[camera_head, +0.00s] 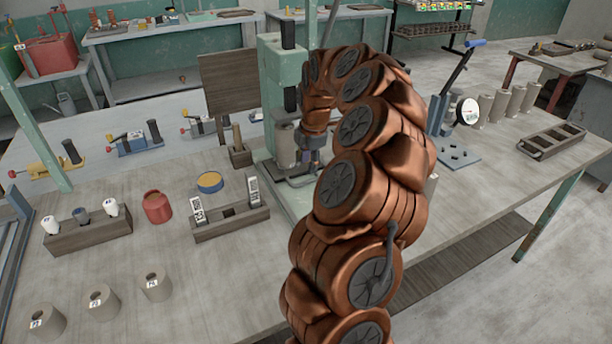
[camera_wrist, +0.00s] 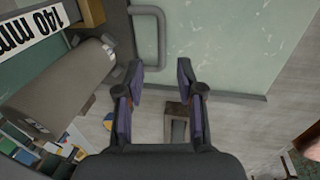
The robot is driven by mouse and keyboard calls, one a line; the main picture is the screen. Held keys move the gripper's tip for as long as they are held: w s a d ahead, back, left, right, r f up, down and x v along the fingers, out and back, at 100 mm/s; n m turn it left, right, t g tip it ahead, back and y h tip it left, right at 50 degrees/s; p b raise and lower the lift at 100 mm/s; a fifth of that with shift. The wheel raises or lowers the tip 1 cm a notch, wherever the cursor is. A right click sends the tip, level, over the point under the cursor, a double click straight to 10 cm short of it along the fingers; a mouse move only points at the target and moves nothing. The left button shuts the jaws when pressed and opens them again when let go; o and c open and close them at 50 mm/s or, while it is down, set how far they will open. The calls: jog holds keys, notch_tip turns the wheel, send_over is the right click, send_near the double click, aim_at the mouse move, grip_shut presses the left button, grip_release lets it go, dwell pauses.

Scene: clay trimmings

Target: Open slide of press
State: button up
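The press (camera_head: 272,85) is a pale green column with a dark ram in the middle of the head view. Its green surface also shows in the wrist view (camera_wrist: 215,50). A grey cylinder (camera_head: 284,147) stands in the press; a grey cylinder also lies across the left of the wrist view (camera_wrist: 65,85). A grey U-shaped handle (camera_wrist: 162,35), apparently the slide's, is just beyond my fingertips. My gripper (camera_wrist: 160,70) is open, its fingers apart with nothing visibly held. In the head view my gripper (camera_head: 308,155) is beside the press, partly hidden by my arm.
A wooden holder with two labelled pieces (camera_head: 232,224), a red jar (camera_head: 157,207) and a yellow-topped tin (camera_head: 210,182) stand left of the press. Several cylinders (camera_head: 500,104) and a dark mould tray (camera_head: 552,141) are at the right.

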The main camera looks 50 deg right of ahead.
aim_at(307, 181)
jog(key=f, duration=0.2)
jog(key=f+p, duration=0.1)
jog(key=f, duration=0.1)
jog(key=w+f, duration=0.1)
jog(key=f, duration=0.1)
jog(key=shift+d+f, duration=0.15)
jog(key=shift+f, duration=0.05)
grip_shut()
dwell(0.5)
